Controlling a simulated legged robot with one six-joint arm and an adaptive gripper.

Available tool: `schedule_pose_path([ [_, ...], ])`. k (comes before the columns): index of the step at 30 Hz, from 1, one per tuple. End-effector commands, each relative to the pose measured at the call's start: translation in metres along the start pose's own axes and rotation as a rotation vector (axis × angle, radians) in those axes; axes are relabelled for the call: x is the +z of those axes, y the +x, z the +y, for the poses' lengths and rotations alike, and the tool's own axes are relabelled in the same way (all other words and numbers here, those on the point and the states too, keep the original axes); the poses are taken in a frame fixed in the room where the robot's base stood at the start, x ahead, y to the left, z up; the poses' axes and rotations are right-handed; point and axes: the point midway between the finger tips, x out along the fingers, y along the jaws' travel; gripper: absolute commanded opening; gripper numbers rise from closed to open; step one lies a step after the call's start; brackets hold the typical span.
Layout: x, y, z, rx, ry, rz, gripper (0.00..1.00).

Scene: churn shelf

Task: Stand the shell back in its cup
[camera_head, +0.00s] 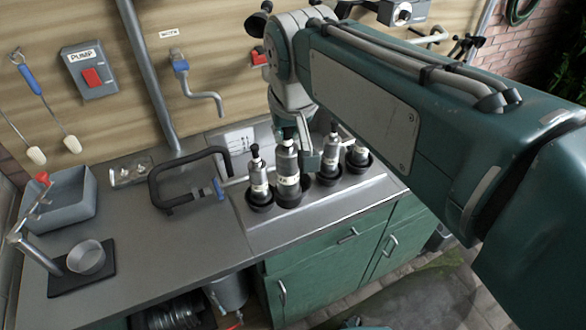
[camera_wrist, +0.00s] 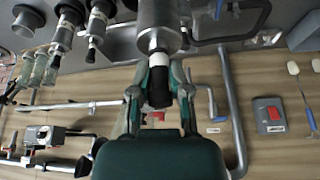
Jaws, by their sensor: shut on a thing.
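The held shell is a silver cylinder with a pale label band (camera_head: 288,167), upright among a row of similar shells on the counter. My gripper (camera_head: 304,140) comes down from above and is shut on its top. In the wrist view, my gripper's fingers (camera_wrist: 160,92) close around the black cap and white neck of the shell (camera_wrist: 160,38). A black cup (camera_head: 291,200) is at the shell's lower end; I cannot tell whether the base is fully seated.
A black bent handle (camera_head: 165,180) stands left of the shells. Further left are a grey bin (camera_head: 60,202) and a small metal bowl (camera_head: 86,258). A pump switch box (camera_head: 90,70) and a tap (camera_head: 195,85) are on the wall. The counter's front left is mostly clear.

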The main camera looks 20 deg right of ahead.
Motion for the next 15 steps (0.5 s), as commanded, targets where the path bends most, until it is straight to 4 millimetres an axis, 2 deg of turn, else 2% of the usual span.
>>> schedule_pose_path([
  [8, -0.026, 0.029, 0.016, 0.002, 0.004, -0.002, 0.0],
  [15, -0.058, 0.066, 0.036, 0.001, 0.004, -0.002, 0.0],
])
